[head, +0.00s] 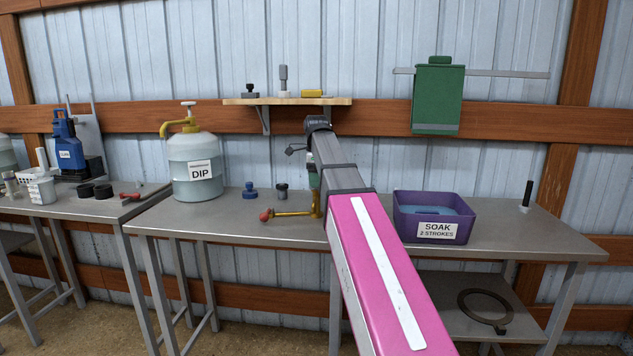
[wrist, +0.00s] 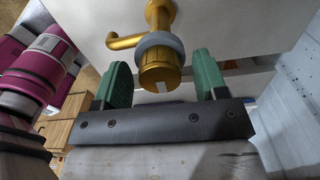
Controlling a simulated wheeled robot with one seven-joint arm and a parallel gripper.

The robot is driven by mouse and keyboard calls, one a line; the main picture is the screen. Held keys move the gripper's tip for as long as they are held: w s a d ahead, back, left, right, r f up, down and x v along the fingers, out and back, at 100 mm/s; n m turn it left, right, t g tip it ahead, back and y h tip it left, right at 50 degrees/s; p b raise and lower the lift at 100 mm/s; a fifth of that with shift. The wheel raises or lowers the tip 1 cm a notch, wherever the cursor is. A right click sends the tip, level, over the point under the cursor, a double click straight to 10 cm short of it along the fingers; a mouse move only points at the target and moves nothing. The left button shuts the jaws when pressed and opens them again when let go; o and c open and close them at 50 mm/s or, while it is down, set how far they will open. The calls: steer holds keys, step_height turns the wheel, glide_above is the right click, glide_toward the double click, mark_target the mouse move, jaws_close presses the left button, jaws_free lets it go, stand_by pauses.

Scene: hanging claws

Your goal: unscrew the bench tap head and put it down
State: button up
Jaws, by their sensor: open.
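The brass bench tap (head: 292,214) stands on the metal bench, its spout running left to a red end (head: 266,215). In the wrist view the brass tap head (wrist: 158,72) faces me, with a grey ring (wrist: 172,41) around the tap beyond it. My gripper (wrist: 160,62) is open, with one green finger on each side of the tap head and a visible gap at both sides. In the head view my gripper (head: 314,180) is at the tap's top, and my arm hides part of it and the tap head.
A purple SOAK tub (head: 430,231) stands right of the tap, and a DIP jug (head: 194,170) left. A blue knob (head: 250,191) and a dark knob (head: 282,193) stand close behind the tap. A shelf (head: 262,101) hangs above. The bench front between jug and tap is clear.

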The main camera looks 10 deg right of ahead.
steer(key=m, duration=0.3)
steer(key=shift+m, duration=0.3)
jaws_close()
steer(key=n, duration=1.1)
steer(key=shift+n, duration=0.3)
